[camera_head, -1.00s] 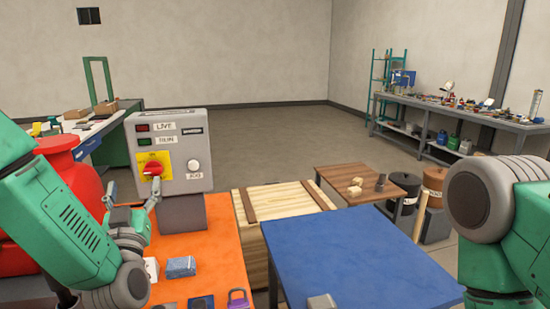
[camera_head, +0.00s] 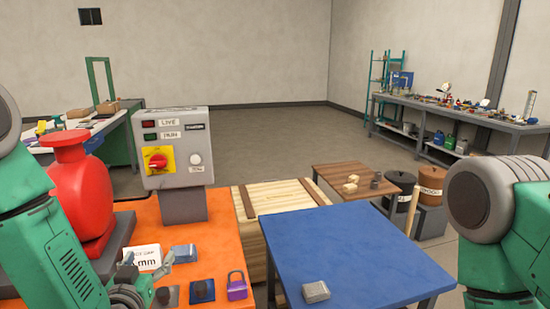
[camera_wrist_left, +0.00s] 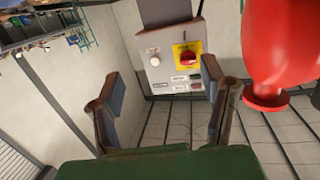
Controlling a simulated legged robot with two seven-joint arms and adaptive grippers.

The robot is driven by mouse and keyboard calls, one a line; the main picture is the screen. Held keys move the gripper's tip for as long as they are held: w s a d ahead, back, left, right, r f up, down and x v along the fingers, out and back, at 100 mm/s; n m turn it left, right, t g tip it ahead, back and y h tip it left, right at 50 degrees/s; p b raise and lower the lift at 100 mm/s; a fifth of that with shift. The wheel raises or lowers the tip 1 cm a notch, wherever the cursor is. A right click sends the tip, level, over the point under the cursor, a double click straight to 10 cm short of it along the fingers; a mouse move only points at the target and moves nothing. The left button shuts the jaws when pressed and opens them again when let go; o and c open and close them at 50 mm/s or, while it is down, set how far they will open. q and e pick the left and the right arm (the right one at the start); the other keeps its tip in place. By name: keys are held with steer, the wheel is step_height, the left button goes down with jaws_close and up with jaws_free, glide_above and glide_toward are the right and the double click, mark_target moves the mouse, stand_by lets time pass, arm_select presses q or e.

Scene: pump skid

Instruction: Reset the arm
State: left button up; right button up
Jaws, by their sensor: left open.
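My left arm comes in from the left, and its gripper (camera_head: 158,277) is low over the front of the orange table (camera_head: 221,240). It is apart from the grey control box (camera_head: 178,122). In the left wrist view the fingers (camera_wrist_left: 163,92) are spread with nothing between them. The red rotary switch (camera_head: 158,162) on its yellow plate is uncovered, and it also shows in the left wrist view (camera_wrist_left: 188,58). My right arm shows at the right edge; its gripper is out of view.
A red pump (camera_head: 82,190) stands beside my left arm. A grey block (camera_head: 316,291) lies on the blue table (camera_head: 350,250).

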arm_select(q)
steer(key=s+f+g, duration=0.1)
steer(key=f, duration=0.2)
steer(key=s+f+g, duration=0.1)
steer(key=s+f, duration=0.1)
steer(key=f, duration=0.1)
steer(key=s+f+g+h, duration=0.1)
steer(key=s+f, duration=0.1)
steer(key=f, duration=0.1)
steer(key=shift+s+d+f+m+g, duration=0.2)
steer(key=shift+m+g, duration=0.1)
steer(key=shift+g, duration=0.1)
steer(key=s+a+f+g, duration=0.1)
steer(key=s+f+g, duration=0.35)
steer(key=s, duration=0.55)
steer(key=s+a+f+g, duration=0.1)
steer(key=s+f+g, duration=0.4)
steer(key=s, duration=0.6)
steer(key=s+f+g, duration=0.3)
steer(key=s+f, duration=0.3)
steer(key=s, duration=0.4)
step_height(320, 180, down, 9)
steer(key=w+b, duration=0.1)
steer(key=b, duration=0.9)
steer(key=shift+w+d+f+m, duration=0.2)
steer(key=shift+w+d+m, duration=0.15)
steer(key=shift+m, duration=0.05)
